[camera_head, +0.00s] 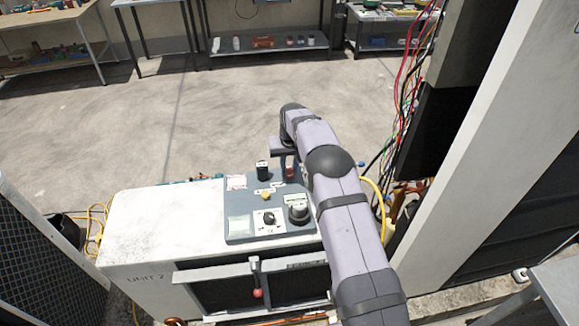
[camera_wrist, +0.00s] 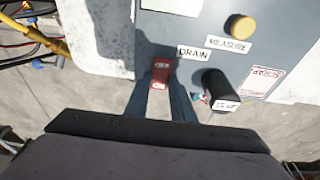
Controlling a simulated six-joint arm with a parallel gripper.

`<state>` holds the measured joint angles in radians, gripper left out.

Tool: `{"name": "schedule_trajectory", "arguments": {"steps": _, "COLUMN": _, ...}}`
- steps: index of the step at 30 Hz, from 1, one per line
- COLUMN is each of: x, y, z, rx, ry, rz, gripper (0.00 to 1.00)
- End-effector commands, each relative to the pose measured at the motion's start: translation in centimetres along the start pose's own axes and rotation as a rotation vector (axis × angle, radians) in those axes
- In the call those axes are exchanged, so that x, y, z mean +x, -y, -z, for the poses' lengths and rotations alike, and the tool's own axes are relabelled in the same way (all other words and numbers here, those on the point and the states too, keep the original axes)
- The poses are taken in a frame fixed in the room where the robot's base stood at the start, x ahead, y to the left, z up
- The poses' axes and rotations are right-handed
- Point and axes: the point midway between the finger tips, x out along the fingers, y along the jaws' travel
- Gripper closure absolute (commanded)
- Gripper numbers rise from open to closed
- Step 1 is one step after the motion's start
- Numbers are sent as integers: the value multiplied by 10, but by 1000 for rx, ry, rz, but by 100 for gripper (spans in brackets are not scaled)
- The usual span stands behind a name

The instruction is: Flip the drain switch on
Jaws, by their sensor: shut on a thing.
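The grey control panel (camera_head: 236,208) lies on top of the white unit. A red switch lever (camera_wrist: 162,70) stands near the panel's edge, close to a white label reading DRAIN (camera_wrist: 193,54). My gripper (camera_wrist: 160,92) is shut on this red lever, with a finger on either side. Small marks on the lever are too blurred to read. In the head view the red lever (camera_head: 290,171) shows beside my gripper (camera_head: 287,160), partly hidden by my arm. A black lever (camera_wrist: 220,88) stands to its right in the wrist view, apart from the fingers.
The panel also bears a yellow button (camera_wrist: 242,27) by a MEASURE label, a round dial (camera_head: 298,210) and a small knob (camera_head: 268,217). Loose wires (camera_head: 405,95) and a tall cabinet (camera_head: 480,140) stand to the right. The floor beyond is clear.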

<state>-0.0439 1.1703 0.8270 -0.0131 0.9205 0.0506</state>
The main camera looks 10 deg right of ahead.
Motion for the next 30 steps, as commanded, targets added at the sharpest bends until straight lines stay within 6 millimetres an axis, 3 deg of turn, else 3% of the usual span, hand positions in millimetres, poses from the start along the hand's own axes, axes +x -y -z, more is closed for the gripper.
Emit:
{"name": "schedule_trajectory", "arguments": {"steps": 23, "x": -1, "y": 0, "z": 2, "rx": 1, "ry": 70, "rz": 1, "gripper": 100}}
{"name": "schedule_trajectory", "arguments": {"steps": 24, "x": -1, "y": 0, "z": 2, "rx": 1, "ry": 71, "rz": 1, "gripper": 73}}
{"name": "schedule_trajectory", "arguments": {"steps": 26, "x": -1, "y": 0, "z": 2, "rx": 1, "ry": 71, "rz": 1, "gripper": 59}}
{"name": "schedule_trajectory", "arguments": {"steps": 30, "x": -1, "y": 0, "z": 2, "rx": 1, "ry": 72, "rz": 1, "gripper": 59}}
